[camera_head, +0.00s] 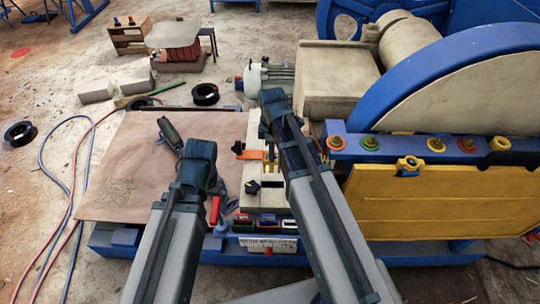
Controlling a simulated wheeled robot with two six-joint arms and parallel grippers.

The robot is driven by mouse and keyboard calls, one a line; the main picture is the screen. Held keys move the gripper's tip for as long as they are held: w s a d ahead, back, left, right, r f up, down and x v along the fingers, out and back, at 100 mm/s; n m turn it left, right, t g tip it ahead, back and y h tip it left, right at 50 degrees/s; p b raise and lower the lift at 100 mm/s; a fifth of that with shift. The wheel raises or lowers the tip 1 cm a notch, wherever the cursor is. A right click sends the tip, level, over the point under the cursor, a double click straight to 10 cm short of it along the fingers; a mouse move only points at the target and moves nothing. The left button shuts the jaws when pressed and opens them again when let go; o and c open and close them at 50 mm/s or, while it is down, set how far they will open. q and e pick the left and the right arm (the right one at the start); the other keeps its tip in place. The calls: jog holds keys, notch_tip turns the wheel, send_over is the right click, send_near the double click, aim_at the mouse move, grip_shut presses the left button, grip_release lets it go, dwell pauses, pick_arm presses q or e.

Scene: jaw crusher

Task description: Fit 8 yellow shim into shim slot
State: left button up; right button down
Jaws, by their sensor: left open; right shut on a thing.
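My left gripper (199,152) is above the brown mat, left of the pale block; it is open, and its fingers are mostly hidden by the wrist. The pale block (256,200) has a dark rectangular opening (272,184), possibly the shim slot, and a black star knob (252,187). An orange piece (250,155) sits at its far left. Coloured pieces, red (242,219) and blue (267,220), sit along its near edge.
The brown mat (115,165) is mostly clear. A yellow panel (440,200) and a blue bar with several coloured ring knobs (369,143) stand at right. Hoses (75,200) lie at left.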

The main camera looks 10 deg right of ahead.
aim_at(215, 217)
pick_arm(q)
jog(key=shift+w+d, duration=0.25)
pick_arm(e)
jog(key=shift+w+d, duration=0.25)
pick_arm(q)
jog(key=shift+f, duration=0.1)
pick_arm(e)
jog(key=shift+f, duration=0.1)
pick_arm(q)
jog(key=shift+f+b, duration=2.1)
jog(key=shift+b, duration=0.15)
pick_arm(e)
jog(key=shift+f, duration=2.1)
pick_arm(q)
jog(key=shift+f+b, duration=0.4)
pick_arm(e)
jog(key=shift+f, duration=0.4)
pick_arm(q)
jog(key=shift+f+b, duration=1.7)
pick_arm(e)
jog(key=shift+f, duration=1.7)
pick_arm(q)
jog(key=shift+f+b, duration=0.35)
pick_arm(e)
jog(key=shift+f, duration=0.35)
pick_arm(q)
jog(key=shift+f+b, duration=3.55)
pick_arm(e)
jog(key=shift+f, duration=3.5)
